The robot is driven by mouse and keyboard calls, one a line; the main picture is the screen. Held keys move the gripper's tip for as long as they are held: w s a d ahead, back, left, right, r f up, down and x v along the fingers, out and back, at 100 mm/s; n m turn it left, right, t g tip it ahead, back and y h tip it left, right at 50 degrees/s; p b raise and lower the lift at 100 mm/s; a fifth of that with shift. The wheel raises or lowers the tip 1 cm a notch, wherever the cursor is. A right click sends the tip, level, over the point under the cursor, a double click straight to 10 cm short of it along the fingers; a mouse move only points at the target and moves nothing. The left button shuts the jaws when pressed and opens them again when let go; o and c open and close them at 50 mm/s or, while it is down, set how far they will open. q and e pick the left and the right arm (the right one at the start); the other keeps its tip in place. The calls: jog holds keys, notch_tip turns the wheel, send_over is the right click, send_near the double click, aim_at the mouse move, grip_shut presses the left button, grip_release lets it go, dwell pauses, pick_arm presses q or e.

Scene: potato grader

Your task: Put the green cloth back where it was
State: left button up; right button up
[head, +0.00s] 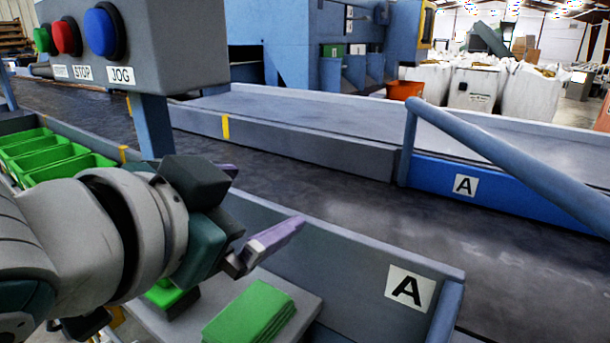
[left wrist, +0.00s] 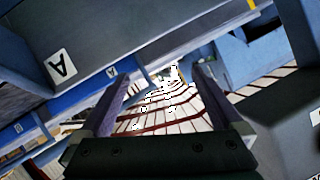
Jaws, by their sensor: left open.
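The green cloth (head: 250,313) lies folded in a flat stack on a light grey shelf (head: 302,306), near the bottom of the head view. My left gripper (head: 262,208) comes in from the left, above and behind the cloth and apart from it. Its two fingers stand apart with nothing between them. In the left wrist view, the open fingers (left wrist: 158,92) point past a side wall toward the ceiling and machinery. The cloth does not show there. My right gripper is in neither view.
A control box (head: 140,45) with green, red and blue buttons stands on a post at upper left. Several green bins (head: 70,168) sit below it. A side wall marked A (head: 370,270) borders the shelf. A dark conveyor (head: 330,195) runs behind, and a blue rail (head: 500,155) slants at right.

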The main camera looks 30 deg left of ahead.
pick_arm(q)
jog(key=s+d+f+g+h, duration=0.1)
jog(key=s+f+g, duration=0.4)
jog(key=s, duration=0.3)
jog(key=s+d+f+n+g+h, duration=0.1)
jog(key=s+f+g, duration=0.3)
jog(key=s+f, duration=0.3)
jog(key=s, duration=0.2)
jog(key=shift+s+g, duration=0.3)
jog(key=shift+g, duration=0.1)
jog(key=shift+d+f, duration=0.1)
notch_tip(320, 180, up, 56)
jog(key=p, duration=5.5)
jog(key=shift+f+p, duration=0.2)
jog(key=shift+p, duration=0.1)
jog(key=shift+w, duration=0.1)
